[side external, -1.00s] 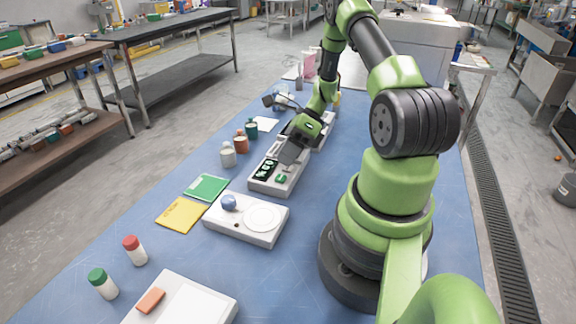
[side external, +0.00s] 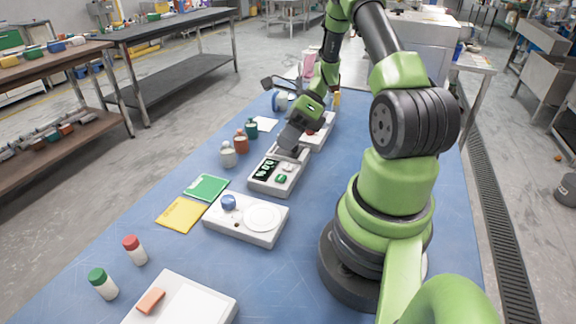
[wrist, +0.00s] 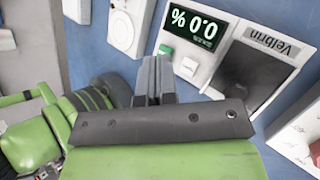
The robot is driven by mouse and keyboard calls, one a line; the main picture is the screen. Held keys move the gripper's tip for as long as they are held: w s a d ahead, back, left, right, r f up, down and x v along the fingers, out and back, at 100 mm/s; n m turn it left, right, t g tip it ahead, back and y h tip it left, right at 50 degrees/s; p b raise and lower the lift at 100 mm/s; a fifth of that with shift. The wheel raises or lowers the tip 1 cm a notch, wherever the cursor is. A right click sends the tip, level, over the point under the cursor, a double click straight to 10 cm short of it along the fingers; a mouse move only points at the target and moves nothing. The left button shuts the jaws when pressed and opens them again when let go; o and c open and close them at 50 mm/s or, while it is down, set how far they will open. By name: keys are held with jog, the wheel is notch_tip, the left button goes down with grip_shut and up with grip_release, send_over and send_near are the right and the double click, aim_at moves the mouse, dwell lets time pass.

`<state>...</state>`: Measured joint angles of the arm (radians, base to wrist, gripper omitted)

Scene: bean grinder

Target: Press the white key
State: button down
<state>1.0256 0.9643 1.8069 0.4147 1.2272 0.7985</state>
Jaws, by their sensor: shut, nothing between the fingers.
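The white key (wrist: 187,66) is on the panel of a light grey device, beside a green key (wrist: 165,49) and a black display (wrist: 194,24) reading 0.0 %. In the side view the device (side external: 260,185) lies on the blue table, with the white key (side external: 288,167) and green key (side external: 281,179) in sight. My gripper (side external: 284,152) is over the device's far end. In the wrist view my gripper (wrist: 154,62) is shut and empty, its fingertips appearing just left of the white key and below the green key. I cannot tell their exact height.
The device's dark recess (wrist: 250,70) lies beside a "Velbrin" label (wrist: 272,41). A white unit with a round plate (side external: 262,216) stands nearer the camera. Several small jars (side external: 240,144) line the left side. Another pale device (side external: 325,132) is behind my gripper.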

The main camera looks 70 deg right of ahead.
jog(key=shift+r, duration=0.95)
jog(key=shift+w+a+r, duration=0.1)
jog(key=shift+a+r, duration=0.05)
jog(key=shift+r, duration=0.15)
jog(key=a+r+n+g+h, duration=0.1)
jog(key=a+r+n+h, duration=0.4)
jog(key=a+r+n, duration=0.8)
jog(key=s+a+r+n+t+h, duration=0.1)
jog(key=s+a+r+n+t, duration=0.3)
jog(key=n, duration=1)
jog(key=s+a+r, duration=0.2)
jog(key=s+r, duration=0.1)
jog(key=shift+s+r+n, duration=0.2)
jog(key=shift+s+n, duration=0.05)
jog(key=shift+n, duration=0.15)
